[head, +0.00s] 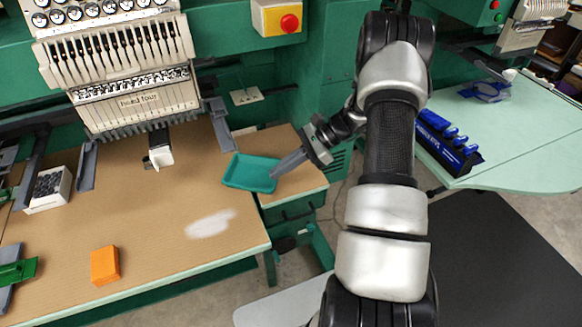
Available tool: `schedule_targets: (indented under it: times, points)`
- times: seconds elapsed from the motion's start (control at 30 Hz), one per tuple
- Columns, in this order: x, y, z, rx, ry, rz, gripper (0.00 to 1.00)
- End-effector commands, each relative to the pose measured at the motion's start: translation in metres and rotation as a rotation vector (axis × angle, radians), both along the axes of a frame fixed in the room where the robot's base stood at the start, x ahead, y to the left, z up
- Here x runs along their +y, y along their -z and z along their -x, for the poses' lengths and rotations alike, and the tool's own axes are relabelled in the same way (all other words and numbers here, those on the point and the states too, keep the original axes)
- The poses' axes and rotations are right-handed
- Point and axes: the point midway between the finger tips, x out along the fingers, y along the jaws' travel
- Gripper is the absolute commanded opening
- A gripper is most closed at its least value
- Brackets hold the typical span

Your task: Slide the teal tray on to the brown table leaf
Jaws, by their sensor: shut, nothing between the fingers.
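The teal tray (248,173) is shallow and rectangular. It lies near the right end of the large brown table top (190,225) and reaches over the seam onto the smaller brown table leaf (303,179). My gripper (276,174) is shut and empty, coming in from the right with its fingertips at the tray's right edge. Whether the fingers touch the tray or sit just inside its rim I cannot tell. The gripper and wrist hide part of the leaf.
A green embroidery machine with a white head (135,95) stands behind. An orange block (105,264) and a white box (48,190) sit on the table top's left. A pale green table (520,130) at right holds a blue-topped rack (447,140). A gap separates it from the leaf.

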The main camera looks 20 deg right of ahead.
Motion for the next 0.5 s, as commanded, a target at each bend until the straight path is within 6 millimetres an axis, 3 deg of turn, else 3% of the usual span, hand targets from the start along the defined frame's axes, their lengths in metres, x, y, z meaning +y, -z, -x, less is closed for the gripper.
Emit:
schedule_targets:
  times: [0.1,0.3,0.5]
  points:
    - [0.027,-0.001,-0.002,0.0,-0.004,-0.001,0.0]
    - [0.061,0.0,-0.005,-0.001,-0.004,0.001,0.0]
    - [0.063,0.016,-0.006,-0.001,-0.002,0.001,0.0]
